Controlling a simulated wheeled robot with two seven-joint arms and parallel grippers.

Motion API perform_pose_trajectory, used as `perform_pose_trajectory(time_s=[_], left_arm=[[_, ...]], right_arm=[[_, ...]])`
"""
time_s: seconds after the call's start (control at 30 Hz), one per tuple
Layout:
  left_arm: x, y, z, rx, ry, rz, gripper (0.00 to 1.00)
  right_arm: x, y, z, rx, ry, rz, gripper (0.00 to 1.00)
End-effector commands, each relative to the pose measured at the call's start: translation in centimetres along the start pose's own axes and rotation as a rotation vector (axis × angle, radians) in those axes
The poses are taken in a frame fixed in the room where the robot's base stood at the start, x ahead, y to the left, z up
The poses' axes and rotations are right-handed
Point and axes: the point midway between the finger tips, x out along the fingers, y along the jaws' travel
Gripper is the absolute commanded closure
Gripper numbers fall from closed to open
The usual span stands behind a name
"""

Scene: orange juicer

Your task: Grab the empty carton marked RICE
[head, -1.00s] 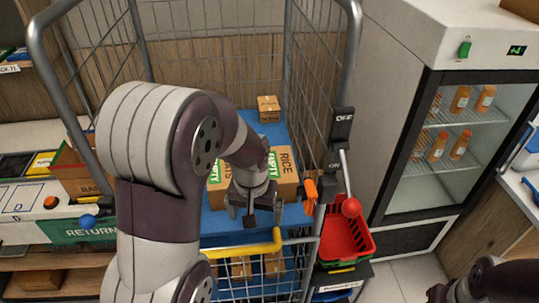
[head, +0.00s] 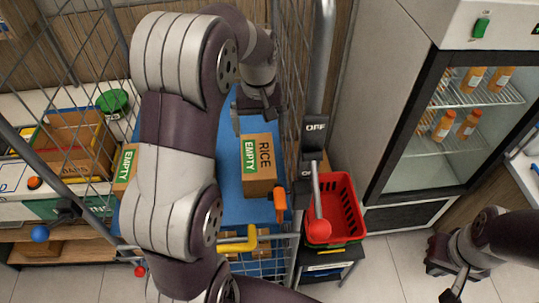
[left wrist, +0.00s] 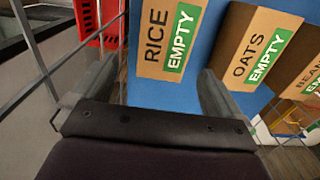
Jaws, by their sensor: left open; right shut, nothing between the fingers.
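The RICE carton (head: 259,180), a brown box with a green EMPTY label, stands on the blue deck (head: 232,205) of the wire cage trolley. It also shows at the top of the left wrist view (left wrist: 168,38). My left gripper (head: 256,116) is open and empty, just behind the carton in the head view. In the left wrist view its spread fingers (left wrist: 160,88) point toward the carton's lower edge, with blue deck visible between. My right gripper (head: 455,286) is shut and empty at the lower right, far from the carton.
An OATS carton (left wrist: 262,45) and a third carton (left wrist: 302,75) stand beside RICE in the left wrist view. The trolley's wire sides and bars surround the deck. A red basket (head: 345,200) and red-knobbed lever (head: 318,230) are to the right. A glass-door fridge (head: 450,120) stands further right.

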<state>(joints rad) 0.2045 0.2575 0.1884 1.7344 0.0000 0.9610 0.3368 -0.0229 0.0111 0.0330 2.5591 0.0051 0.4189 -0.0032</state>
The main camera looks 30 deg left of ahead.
Motion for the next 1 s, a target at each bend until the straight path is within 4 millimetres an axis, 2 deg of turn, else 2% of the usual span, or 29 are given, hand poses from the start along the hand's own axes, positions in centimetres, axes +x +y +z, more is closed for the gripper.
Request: perform_pose_trajectory(time_s=[0.03, 0.17, 0.23, 0.37, 0.53, 0.67, 0.87, 0.9, 0.97, 1.0], left_arm=[[2.4, 0.0, 0.1, 0.000, -0.002, -0.001, 0.00], [5.5, 0.0, 0.1, 0.000, -0.001, 0.000, 0.00], [5.7, 0.0, 0.1, 0.000, -0.003, -0.001, 0.00], [6.9, 0.0, 0.1, 0.001, -0.003, -0.001, 0.00], [9.5, 0.0, 0.5, 0.001, -0.006, -0.002, 0.00], [11.6, 0.0, 0.4, 0.001, -0.003, -0.001, 0.00], [12.0, 0.0, 0.3, 0.001, 0.000, 0.000, 0.00], [12.0, 0.0, 0.3, 0.001, 0.000, 0.000, 0.03], [12.0, 0.0, 0.3, 0.001, 0.000, 0.000, 0.23], [12.0, 0.0, 0.3, 0.001, 0.000, 0.000, 0.36]], right_arm=[[2.2, 0.0, 0.3, 0.000, -0.001, 0.000, 1.00], [5.1, 0.0, 0.7, 0.000, -0.002, 0.000, 1.00], [4.1, 0.0, 0.6, 0.000, -0.003, 0.000, 1.00], [3.7, 0.0, 0.5, 0.000, -0.001, 0.000, 1.00], [1.4, 0.0, 0.2, 0.000, -0.001, 0.000, 1.00], [1.3, 0.0, 0.2, 0.000, -0.001, 0.000, 1.00], [1.5, 0.0, 0.2, 0.000, -0.002, 0.000, 1.00], [1.5, 0.0, 0.2, 0.000, -0.002, 0.000, 1.00], [1.5, 0.0, 0.2, 0.000, -0.002, 0.000, 1.00], [1.5, 0.0, 0.2, 0.000, -0.002, 0.000, 1.00]])
